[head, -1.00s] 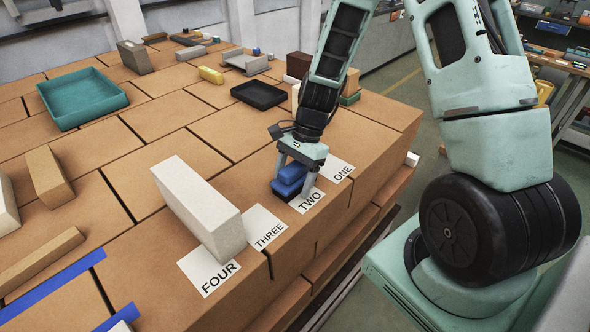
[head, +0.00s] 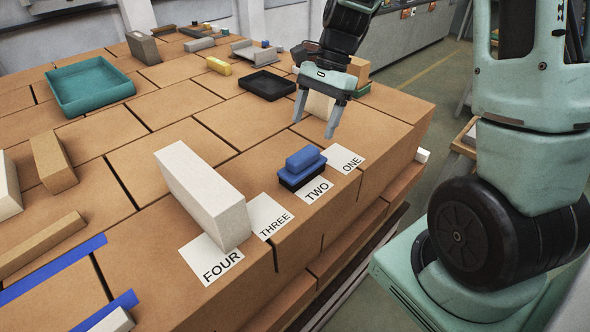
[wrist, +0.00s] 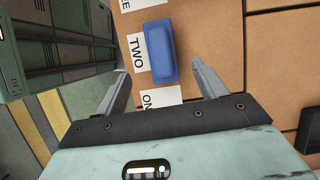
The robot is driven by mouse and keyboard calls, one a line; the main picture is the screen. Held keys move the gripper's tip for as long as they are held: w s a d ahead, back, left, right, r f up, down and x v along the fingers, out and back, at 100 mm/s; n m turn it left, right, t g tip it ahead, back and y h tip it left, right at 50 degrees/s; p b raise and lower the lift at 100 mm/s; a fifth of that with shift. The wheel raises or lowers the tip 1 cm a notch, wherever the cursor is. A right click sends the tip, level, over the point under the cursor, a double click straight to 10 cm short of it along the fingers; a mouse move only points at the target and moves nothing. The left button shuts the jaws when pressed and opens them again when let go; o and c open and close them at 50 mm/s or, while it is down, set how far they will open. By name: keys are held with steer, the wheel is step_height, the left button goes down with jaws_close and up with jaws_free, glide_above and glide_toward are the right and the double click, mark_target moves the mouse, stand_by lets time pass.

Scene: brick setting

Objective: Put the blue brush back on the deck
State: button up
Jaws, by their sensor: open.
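The blue brush (head: 302,167), with a blue handle and dark bristles underneath, rests on the brick deck (head: 235,155) beside the TWO card (head: 318,190), covering part of that card's edge. In the wrist view the brush (wrist: 161,51) lies ahead of the fingers, apart from them. My gripper (head: 314,122) is open and empty, raised behind and slightly right of the brush, near the ONE card (head: 346,160). It also shows in the wrist view (wrist: 160,90), with its two fingers spread.
A white block (head: 203,195) stands on the FOUR card (head: 211,262), left of the THREE card (head: 267,217). A teal tray (head: 92,92), a black tray (head: 266,85) and several other blocks lie farther back. The deck's front edge drops off on the right.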

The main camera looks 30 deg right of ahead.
steer(key=s+a+r+n+h, duration=0.1)
steer(key=s+a+n, duration=0.45)
steer(key=a, duration=0.25)
steer(key=s+a+r+n+h, duration=0.1)
steer(key=s+a+n, duration=0.3)
steer(key=a+n, duration=0.35)
steer(key=s+a+n+h, duration=0.1)
steer(key=s+a+n, duration=0.2)
steer(key=s+n, duration=0.2)
steer(key=s+a+n+t, duration=0.1)
steer(key=s+a+n, duration=0.2)
steer(key=s+n, duration=0.2)
steer(key=shift+s+f+h, duration=0.35)
steer(key=shift+s+h, duration=0.05)
steer(key=shift+s, duration=0.1)
steer(key=shift+a, duration=0.1)
